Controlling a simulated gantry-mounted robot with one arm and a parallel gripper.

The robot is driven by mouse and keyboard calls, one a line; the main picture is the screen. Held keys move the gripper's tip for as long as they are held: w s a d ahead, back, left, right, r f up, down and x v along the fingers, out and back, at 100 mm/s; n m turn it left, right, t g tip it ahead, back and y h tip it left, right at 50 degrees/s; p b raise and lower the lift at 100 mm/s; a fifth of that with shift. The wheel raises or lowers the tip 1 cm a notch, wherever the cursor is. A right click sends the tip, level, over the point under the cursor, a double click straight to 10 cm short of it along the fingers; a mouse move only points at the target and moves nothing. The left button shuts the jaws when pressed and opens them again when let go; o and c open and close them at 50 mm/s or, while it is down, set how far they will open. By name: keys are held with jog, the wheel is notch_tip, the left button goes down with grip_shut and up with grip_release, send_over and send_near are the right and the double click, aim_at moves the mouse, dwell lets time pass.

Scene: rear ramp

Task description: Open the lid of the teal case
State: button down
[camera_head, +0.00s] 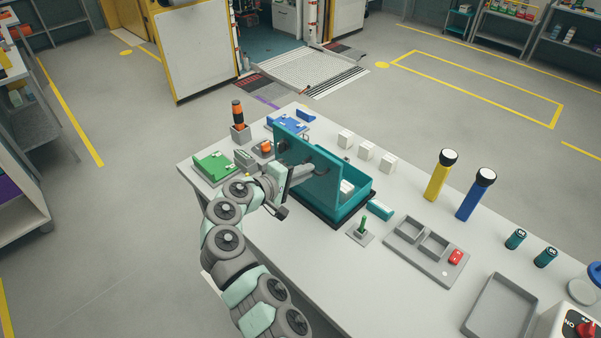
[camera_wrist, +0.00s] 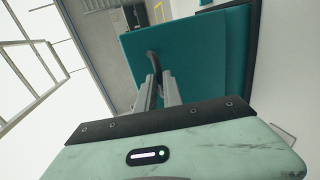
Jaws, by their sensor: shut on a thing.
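The teal case (camera_head: 362,204) stands on the table with its lid (camera_head: 322,184) raised and steeply tilted. A white block (camera_head: 347,187) shows inside the case. My gripper (camera_head: 308,172) is at the lid's outer face in the head view. In the wrist view, my gripper (camera_wrist: 158,84) has its two fingers close together at a dark curved handle (camera_wrist: 153,62) on the teal lid (camera_wrist: 210,50), shut on the handle. The fingertips' exact contact is small and partly hidden.
Three white blocks (camera_head: 366,150) stand behind the case. A small teal block (camera_head: 380,209), a green-handled piece (camera_head: 363,228) and a grey tray (camera_head: 408,250) are at its right. A green board (camera_head: 213,166) and an orange-topped post (camera_head: 238,118) are at left.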

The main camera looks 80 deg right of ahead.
jog(key=shift+w+a+f, duration=0.1)
jog(key=shift+w+f, duration=0.1)
jog(key=shift+f, duration=0.3)
jog(key=c, duration=1.9)
grip_release()
jog(key=o, duration=0.4)
jog(key=shift+s+r, duration=0.1)
jog(key=shift+r, duration=0.05)
jog(key=shift+r, duration=0.1)
jog(key=b+v, duration=0.1)
jog(key=v, duration=0.9)
jog(key=shift+w+a+r, duration=0.1)
jog(key=shift+w+a, duration=0.1)
jog(key=shift+a, duration=0.1)
